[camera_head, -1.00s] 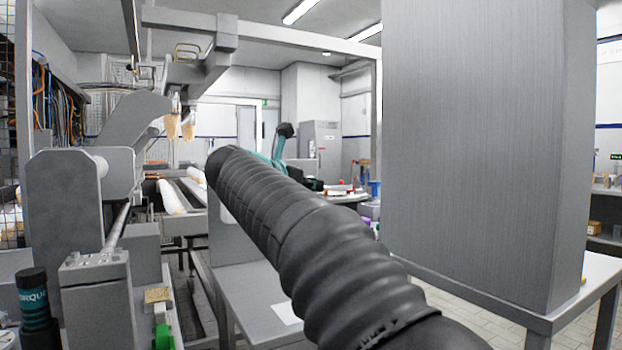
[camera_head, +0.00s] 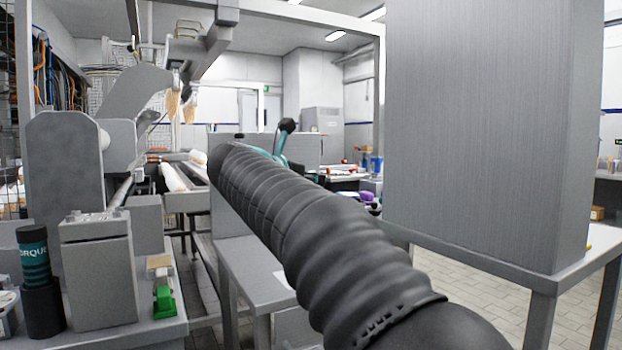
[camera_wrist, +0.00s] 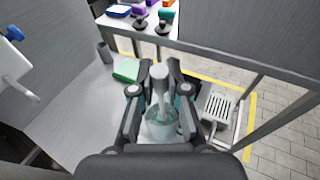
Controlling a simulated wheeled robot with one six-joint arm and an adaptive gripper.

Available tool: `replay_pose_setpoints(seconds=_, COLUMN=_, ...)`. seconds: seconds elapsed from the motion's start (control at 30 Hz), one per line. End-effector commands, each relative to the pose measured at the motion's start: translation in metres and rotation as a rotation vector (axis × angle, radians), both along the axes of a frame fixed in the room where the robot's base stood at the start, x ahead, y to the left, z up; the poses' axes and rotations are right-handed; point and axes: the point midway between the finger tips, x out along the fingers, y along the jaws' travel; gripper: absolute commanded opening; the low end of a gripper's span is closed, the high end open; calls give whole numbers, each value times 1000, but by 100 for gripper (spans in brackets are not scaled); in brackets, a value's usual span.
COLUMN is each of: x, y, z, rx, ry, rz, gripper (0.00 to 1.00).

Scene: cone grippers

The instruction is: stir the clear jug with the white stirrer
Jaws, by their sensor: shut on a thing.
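In the wrist view my gripper (camera_wrist: 160,92) is shut on the white stirrer (camera_wrist: 160,72), whose pale rounded end shows between the two dark fingers. The clear jug (camera_wrist: 160,126) shows between the fingers, below the stirrer's pale end in the picture, with a faint teal tint. The stirrer's shaft runs down the picture toward the jug. Whether its far end is inside the jug or only in front of it I cannot tell. In the head view my black arm crosses the middle, and the gripper, stirrer and jug do not show.
A white slotted tray (camera_wrist: 219,107) lies to the right. In the head view a tall grey cabinet (camera_head: 485,130) stands at the right, and a dark bottle (camera_head: 36,285) at the lower left.

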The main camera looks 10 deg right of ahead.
Motion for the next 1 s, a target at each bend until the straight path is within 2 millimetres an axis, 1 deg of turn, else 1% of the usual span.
replay_pose_setpoints(seconds=0.03, x=1, y=-1, z=-7, rx=0, ry=0, rz=-1, gripper=1)
replay_pose_setpoints(seconds=0.7, x=7, y=-6, z=-51, rx=-1, ry=1, rz=0, gripper=1)
replay_pose_setpoints(seconds=1.0, x=9, y=-8, z=-64, rx=0, ry=0, rz=0, gripper=1)
